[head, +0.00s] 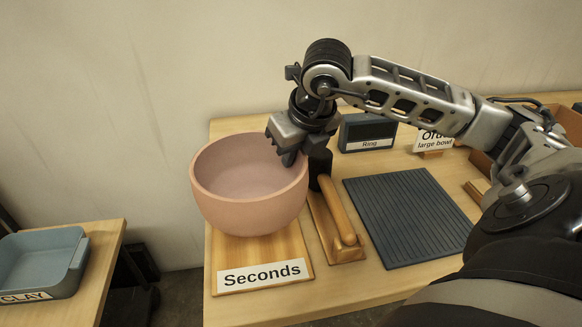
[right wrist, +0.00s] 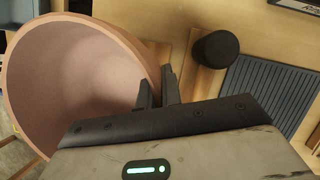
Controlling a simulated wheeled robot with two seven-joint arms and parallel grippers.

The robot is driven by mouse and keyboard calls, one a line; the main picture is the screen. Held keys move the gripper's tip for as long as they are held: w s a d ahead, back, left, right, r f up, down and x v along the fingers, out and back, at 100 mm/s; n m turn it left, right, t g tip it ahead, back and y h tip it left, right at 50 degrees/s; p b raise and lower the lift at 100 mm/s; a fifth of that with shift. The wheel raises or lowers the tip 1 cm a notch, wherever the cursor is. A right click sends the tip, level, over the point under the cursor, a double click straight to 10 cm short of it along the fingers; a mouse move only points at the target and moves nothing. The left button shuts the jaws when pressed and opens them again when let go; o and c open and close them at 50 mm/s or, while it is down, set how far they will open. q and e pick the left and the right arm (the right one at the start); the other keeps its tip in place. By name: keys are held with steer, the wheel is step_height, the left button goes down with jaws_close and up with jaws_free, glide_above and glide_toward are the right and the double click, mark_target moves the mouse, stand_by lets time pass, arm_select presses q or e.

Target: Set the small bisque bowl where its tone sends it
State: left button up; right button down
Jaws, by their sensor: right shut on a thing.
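A pinkish bisque bowl (head: 245,212) is upright over the back part of the wooden board labelled Seconds (head: 290,243). I cannot tell whether its base touches the board. My right gripper (head: 290,158) is shut on the bowl's right rim. In the right wrist view the bowl (right wrist: 75,75) fills the left side, with the fingers (right wrist: 158,92) at its wall. The bowl looks empty. My left gripper is out of view.
A mallet-like tool (head: 342,208) lies right of the board, then a ridged dark mat (head: 410,215). Behind stand a dark block labelled Ring (head: 367,132) and a partly hidden large bowl sign (head: 432,142). A blue-grey CLAY tray (head: 40,262) sits on a separate table left, across a gap.

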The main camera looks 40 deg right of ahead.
mark_target(291, 169)
steer(key=shift+w+d+f, duration=0.15)
steer(key=shift+w+f, duration=0.15)
steer(key=shift+w, duration=0.1)
step_height(291, 169, down, 4)
steer(key=shift+w+d+r, duration=0.1)
steer(key=shift+w+r, duration=0.05)
steer(key=shift+r, duration=0.1)
steer(key=shift+f+b, duration=0.15)
steer(key=shift+b, duration=0.15)
steer(key=c, duration=1.6)
jaws_free()
steer(key=shift+r, duration=0.3)
steer(key=p+v, duration=0.1)
steer(key=v, duration=1)
steer(key=shift+s+r, duration=0.25)
steer(key=shift+s, duration=0.05)
